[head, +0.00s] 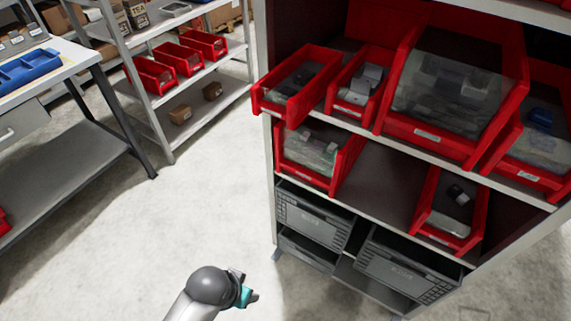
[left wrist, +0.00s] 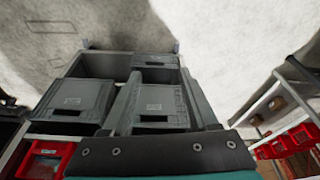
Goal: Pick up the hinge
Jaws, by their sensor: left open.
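I cannot single out a hinge for certain. Small grey and dark parts lie in the red bins of the shelf unit: the upper left bin (head: 297,80), the narrow bin beside it (head: 358,84), the large bin (head: 455,80) and the lower bins. My left gripper (head: 250,289) is open and empty, low in front of the shelf unit, to the left of the grey crates and apart from them. In the left wrist view its teal part shows along the bottom edge (left wrist: 165,174). My right gripper is out of view.
Grey crates (head: 313,222) stand on the bottom shelf and also show in the left wrist view (left wrist: 155,106). A lower red bin (head: 318,155) sits above them. A rack with red bins (head: 180,60) and a workbench (head: 60,75) stand left. The floor between is clear.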

